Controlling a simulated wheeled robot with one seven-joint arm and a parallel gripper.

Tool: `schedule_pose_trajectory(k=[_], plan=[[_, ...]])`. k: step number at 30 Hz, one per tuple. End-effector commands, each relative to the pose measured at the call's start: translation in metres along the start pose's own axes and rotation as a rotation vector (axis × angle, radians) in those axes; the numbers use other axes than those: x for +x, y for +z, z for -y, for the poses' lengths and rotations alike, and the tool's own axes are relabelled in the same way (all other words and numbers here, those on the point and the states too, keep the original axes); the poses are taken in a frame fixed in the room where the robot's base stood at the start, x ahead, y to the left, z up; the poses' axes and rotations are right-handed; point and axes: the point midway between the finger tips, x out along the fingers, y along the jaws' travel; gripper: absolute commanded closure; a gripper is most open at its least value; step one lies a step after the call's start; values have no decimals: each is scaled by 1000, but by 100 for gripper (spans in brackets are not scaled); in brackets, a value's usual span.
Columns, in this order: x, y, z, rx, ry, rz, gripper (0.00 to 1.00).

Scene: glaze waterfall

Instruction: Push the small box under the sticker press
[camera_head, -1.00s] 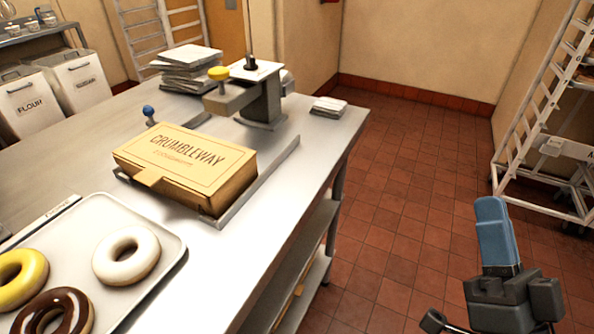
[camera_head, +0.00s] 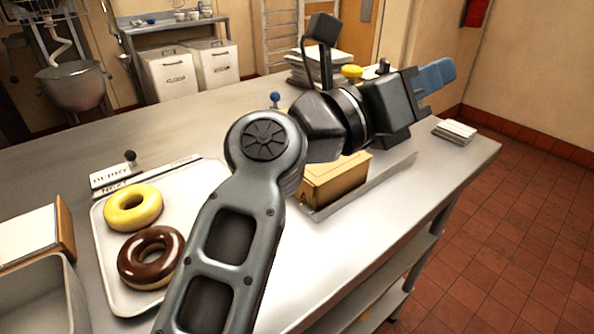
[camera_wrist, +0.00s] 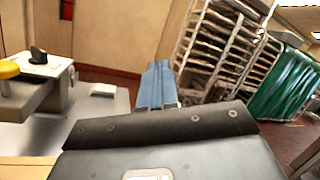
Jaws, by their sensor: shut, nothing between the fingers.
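The small box (camera_head: 335,182) is a tan carton lying on the steel table beside a low metal rail. My arm hides much of it in the head view. The sticker press shows its yellow knob (camera_head: 352,72) behind my arm; most of its body is hidden there. The wrist view shows the press (camera_wrist: 40,85) at the left, with a grey arm. My gripper (camera_head: 437,76) has blue fingers, shut and empty. It is raised above the table, pointing right, beyond the box. Its fingers also show in the wrist view (camera_wrist: 157,85).
A tray (camera_head: 122,295) with a yellow and a chocolate donut lies left of my arm. The low rail (camera_head: 370,185) runs along the box's right side. A small white stack (camera_head: 455,131) sits near the table's right end. Flour bins (camera_head: 168,75) stand behind.

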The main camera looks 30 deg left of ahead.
Motion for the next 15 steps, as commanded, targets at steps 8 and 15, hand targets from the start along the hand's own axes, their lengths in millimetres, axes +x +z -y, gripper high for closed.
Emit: schedule_pose_trajectory(k=[8,15], plan=[[-116,17,-59,307,259,-438,100],[-213,17,-69,392,392,-804,100]])
